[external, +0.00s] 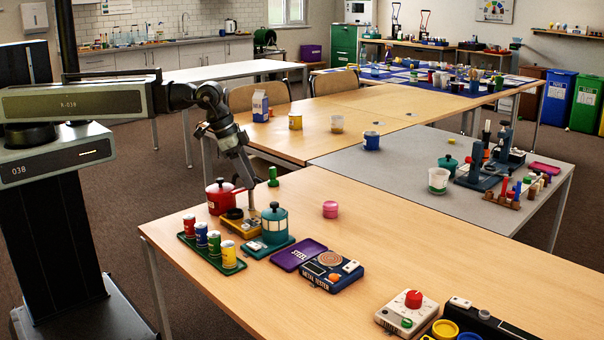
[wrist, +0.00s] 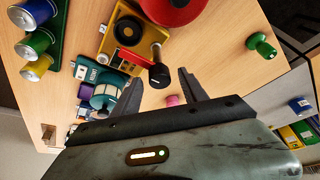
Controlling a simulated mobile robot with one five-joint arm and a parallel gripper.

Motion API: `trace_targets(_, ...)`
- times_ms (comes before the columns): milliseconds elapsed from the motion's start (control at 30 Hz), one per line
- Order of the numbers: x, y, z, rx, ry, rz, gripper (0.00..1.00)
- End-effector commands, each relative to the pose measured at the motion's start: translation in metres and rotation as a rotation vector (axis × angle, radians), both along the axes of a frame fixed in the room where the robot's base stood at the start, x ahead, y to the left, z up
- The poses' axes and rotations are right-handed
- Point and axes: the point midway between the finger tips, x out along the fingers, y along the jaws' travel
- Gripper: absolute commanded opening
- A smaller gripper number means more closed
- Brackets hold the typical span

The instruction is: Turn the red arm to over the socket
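A yellow device (wrist: 110,42) carries a black ring with a round centre (wrist: 129,31); I cannot tell whether this is the socket. A short red arm (wrist: 156,52) ends in a black knob (wrist: 159,77) at the device's right side in the wrist view. My gripper (wrist: 160,80) is open, with one dark finger on each side of the knob; I cannot tell if either touches it. In the external view the yellow device (external: 229,227) stands between a red pot and a teal pot, and my gripper (external: 251,207) is low over it, hiding the red arm.
The red pot (external: 220,198) is close behind the device and the teal pot (external: 274,222) close at its right. A green tray of several cans (external: 229,256) stands in front. A pink jar (external: 330,209) stands further right, with bare table around it.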

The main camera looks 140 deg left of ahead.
Motion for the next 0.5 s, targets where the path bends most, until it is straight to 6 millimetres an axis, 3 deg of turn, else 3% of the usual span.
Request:
trace_targets(267,-0.001,-0.002,0.006,0.000,0.000,0.000,0.51)
trace_targets(500,-0.008,-0.009,0.045,0.000,0.000,0.000,0.51)
